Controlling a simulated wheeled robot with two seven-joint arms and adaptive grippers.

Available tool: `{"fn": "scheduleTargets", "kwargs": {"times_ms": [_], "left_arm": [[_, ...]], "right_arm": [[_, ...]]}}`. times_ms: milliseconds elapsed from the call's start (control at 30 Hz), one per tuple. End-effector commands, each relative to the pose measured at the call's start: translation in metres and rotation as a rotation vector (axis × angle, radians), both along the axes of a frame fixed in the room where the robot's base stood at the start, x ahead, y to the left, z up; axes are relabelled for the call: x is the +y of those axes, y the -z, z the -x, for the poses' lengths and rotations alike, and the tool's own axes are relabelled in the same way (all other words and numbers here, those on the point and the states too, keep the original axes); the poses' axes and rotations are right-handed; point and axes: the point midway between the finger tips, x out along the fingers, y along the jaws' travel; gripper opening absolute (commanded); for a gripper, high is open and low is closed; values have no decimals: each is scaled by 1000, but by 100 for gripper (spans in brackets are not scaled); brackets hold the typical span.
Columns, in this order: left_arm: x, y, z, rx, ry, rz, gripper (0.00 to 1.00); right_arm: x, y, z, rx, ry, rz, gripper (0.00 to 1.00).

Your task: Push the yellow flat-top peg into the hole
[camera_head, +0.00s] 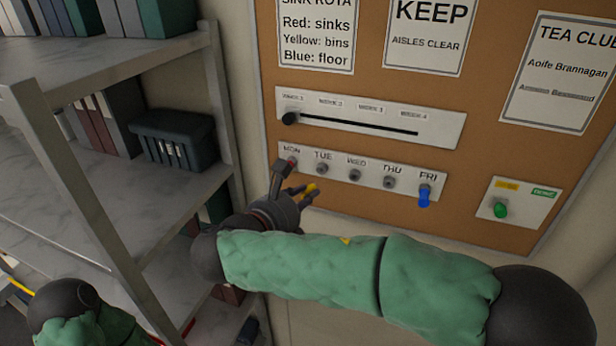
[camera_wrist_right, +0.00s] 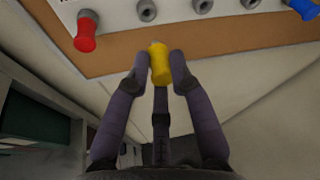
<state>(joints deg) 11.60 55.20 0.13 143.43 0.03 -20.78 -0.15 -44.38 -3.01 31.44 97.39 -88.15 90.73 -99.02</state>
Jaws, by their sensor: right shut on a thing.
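My right gripper (camera_head: 300,190) is shut on the yellow peg (camera_head: 311,188), in front of the board just below the weekday strip (camera_head: 340,172). In the right wrist view the yellow peg (camera_wrist_right: 160,65) stands between the two fingertips (camera_wrist_right: 162,72), its far end toward the board, below the TUE hole (camera_wrist_right: 147,11) and apart from it. The TUE (camera_head: 322,169), WED (camera_head: 355,175) and THU (camera_head: 389,183) holes are empty. A red peg (camera_wrist_right: 86,32) sits at MON and a blue peg (camera_head: 425,197) at FRI. My left gripper is out of view.
A slider panel (camera_head: 370,118) is above the strip, with its dark knob at the left end. A small panel (camera_head: 520,201) with a green peg (camera_head: 500,210) is at the right. A metal shelf (camera_head: 125,180) with binders and a dark crate (camera_head: 175,140) stands close at the left.

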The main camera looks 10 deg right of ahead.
Motion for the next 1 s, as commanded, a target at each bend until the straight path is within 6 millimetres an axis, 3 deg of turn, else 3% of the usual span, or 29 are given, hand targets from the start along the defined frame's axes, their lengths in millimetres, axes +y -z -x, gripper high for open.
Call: {"fn": "scheduleTargets", "kwargs": {"times_ms": [267,767,1000], "left_arm": [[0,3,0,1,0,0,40],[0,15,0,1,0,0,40],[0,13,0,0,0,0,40]], "right_arm": [[-4,-2,-5,3,3,4,0],[-23,-1,-33,3,3,4,0],[-22,-3,-33,2,1,4,0]]}}
